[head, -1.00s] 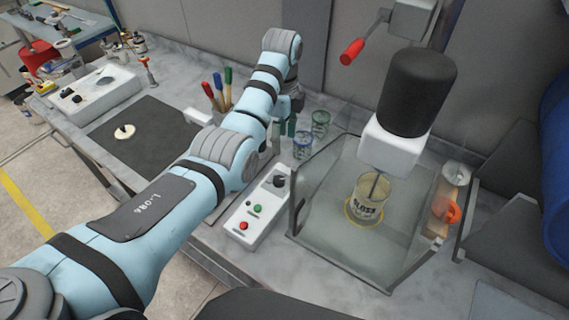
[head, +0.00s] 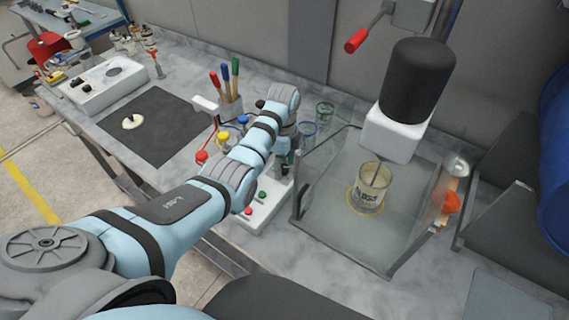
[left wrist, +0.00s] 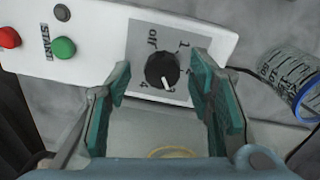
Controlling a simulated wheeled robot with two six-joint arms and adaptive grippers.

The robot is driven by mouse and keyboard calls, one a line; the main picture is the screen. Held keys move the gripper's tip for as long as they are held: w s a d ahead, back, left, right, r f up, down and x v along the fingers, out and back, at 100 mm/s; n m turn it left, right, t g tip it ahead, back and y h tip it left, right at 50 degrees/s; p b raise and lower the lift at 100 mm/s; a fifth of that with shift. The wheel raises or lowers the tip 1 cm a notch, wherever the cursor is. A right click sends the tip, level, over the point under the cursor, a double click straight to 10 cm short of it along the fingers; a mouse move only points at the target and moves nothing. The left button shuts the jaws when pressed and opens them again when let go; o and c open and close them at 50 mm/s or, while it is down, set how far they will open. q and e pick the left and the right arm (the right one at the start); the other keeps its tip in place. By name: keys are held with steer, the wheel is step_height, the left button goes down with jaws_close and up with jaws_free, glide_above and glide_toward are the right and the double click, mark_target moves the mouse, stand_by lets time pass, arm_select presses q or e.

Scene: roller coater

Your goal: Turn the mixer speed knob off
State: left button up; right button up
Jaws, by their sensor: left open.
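The white control box (head: 262,216) stands on the bench left of the clear guard, partly hidden by my left arm in the head view. The black mixer speed knob (left wrist: 157,68) shows in the left wrist view on a grey dial plate (left wrist: 136,49). Its white pointer line faces the lower edge of the picture, near the higher numbers and away from "off". My left gripper (left wrist: 160,72) is open, its green-padded fingers on either side of the knob; contact is not visible. My right gripper is not shown.
A green button (left wrist: 63,47) and a red button (left wrist: 9,38) sit on the box beside the knob. A clear guard (head: 325,222) surrounds a glass beaker (head: 368,196) under the mixer (head: 415,90). A glass (left wrist: 290,80) stands close right of the gripper.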

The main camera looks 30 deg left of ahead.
arm_select(q)
steer(key=shift+w+f, duration=0.1)
steer(key=shift+w, duration=0.05)
jaws_close()
